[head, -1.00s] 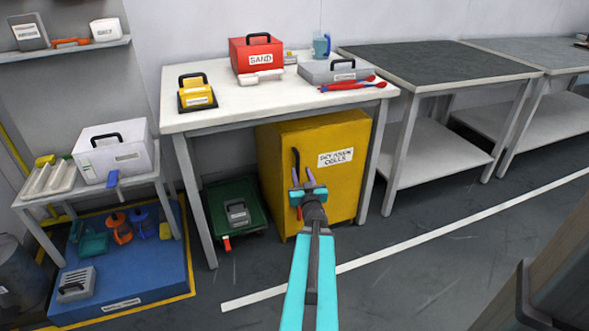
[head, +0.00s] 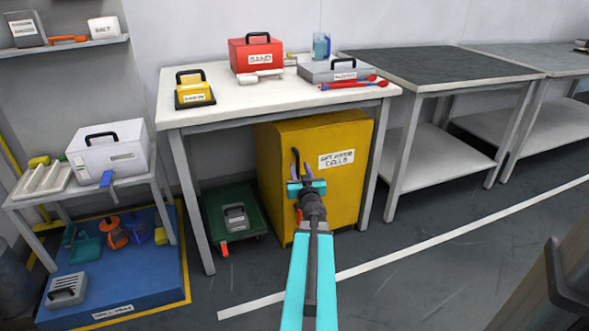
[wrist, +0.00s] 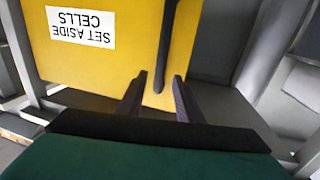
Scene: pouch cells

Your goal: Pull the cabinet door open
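The yellow cabinet (head: 340,195) stands under the white table, with its door shut and a white label on it. In the wrist view the cabinet door (wrist: 105,65) appears upside down, its label reading "SET ASIDE CELLS". The dark vertical handle (head: 296,160) is on the door's left side; it also shows in the wrist view (wrist: 167,45). My gripper (head: 306,184) is in front of the handle. In the wrist view my gripper (wrist: 158,98) is open, its fingers spread with the handle's end showing between them. I cannot tell whether they touch it.
The white table (head: 240,108) above the cabinet bears a red sand box (head: 256,57) and other items. A green tray (head: 250,205) with a grey block is on the floor left of the cabinet. A blue platform (head: 140,285) lies further left. Floor in front is clear.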

